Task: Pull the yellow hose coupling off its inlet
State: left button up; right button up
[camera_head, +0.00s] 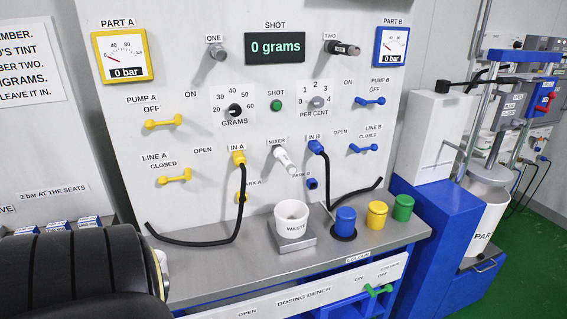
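The yellow hose coupling (237,157) sits on the inlet labelled IN A, on the upright white panel. A black hose (226,225) hangs from it, curves down to the bench top and runs to the left. The inlet itself is hidden behind the coupling. A yellow park fitting (241,197) labelled PARK A is below it, partly behind the hose. A blue coupling (316,147) with its own black hose sits on IN B to the right. Neither of my grippers shows in this view.
A white WASTE cup (291,217) stands on a scale on the grey bench (205,268). Blue, yellow (377,213) and green cups stand to its right. The yellow LINE A handle (174,176) and the MIXER nozzle (284,160) flank the coupling. A large black ribbed shape fills the lower left.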

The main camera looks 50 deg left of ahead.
aim_at(239, 158)
jog(key=u, duration=2.25)
